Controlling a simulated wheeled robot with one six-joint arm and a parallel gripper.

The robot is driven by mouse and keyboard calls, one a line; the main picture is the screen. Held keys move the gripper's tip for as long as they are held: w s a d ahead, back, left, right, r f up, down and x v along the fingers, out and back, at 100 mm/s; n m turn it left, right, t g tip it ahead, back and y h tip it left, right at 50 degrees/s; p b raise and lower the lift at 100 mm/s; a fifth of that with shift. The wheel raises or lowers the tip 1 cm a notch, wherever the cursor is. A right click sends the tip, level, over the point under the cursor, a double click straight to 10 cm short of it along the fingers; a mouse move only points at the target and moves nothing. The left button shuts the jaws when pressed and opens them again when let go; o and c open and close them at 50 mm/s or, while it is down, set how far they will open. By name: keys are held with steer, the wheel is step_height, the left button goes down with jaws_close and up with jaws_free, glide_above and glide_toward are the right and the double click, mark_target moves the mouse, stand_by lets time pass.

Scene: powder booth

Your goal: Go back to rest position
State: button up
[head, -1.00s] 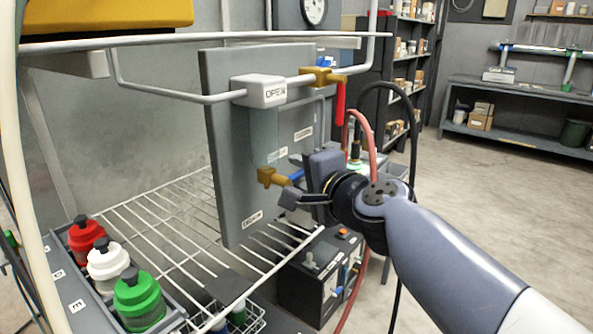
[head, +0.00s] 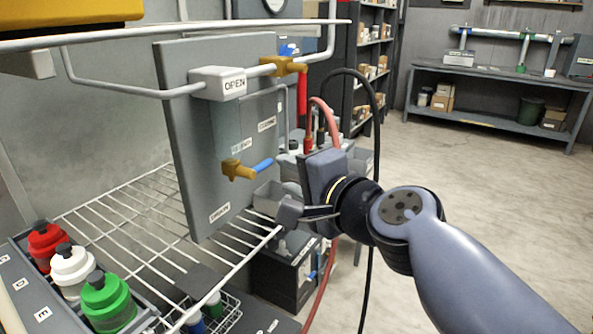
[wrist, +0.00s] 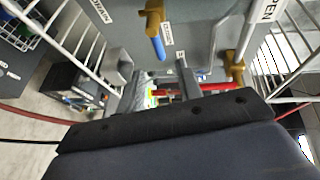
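My gripper (head: 290,212) is in front of the grey panel, to the right of and below the blue-handled brass valve (head: 240,170), with a clear gap to it. In the wrist view my gripper's two fingers (wrist: 162,85) stand apart with nothing held between them. The blue handle (wrist: 157,42) hangs above and beyond the fingers there. My arm reaches in from the lower right of the head view.
The grey panel (head: 190,125) carries an OPEN label and a red-handled valve (head: 300,85). A wire rack (head: 130,215) lies below it, with red, white and green bottles (head: 107,300) at lower left. Hoses (head: 375,120) hang behind my wrist. Open floor (head: 460,190) lies right.

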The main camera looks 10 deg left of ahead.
mark_target(267, 166)
steer(key=b+x, duration=0.1)
steer(key=x, duration=0.9)
steer(key=shift+w+a+f, duration=0.2)
steer(key=shift+w+a, duration=0.05)
steer(key=shift+w, duration=0.05)
steer(key=shift+w+a+r+p, duration=0.1)
steer(key=shift+r+p, duration=0.05)
steer(key=shift+p, duration=0.2)
steer(key=shift+f, duration=0.25)
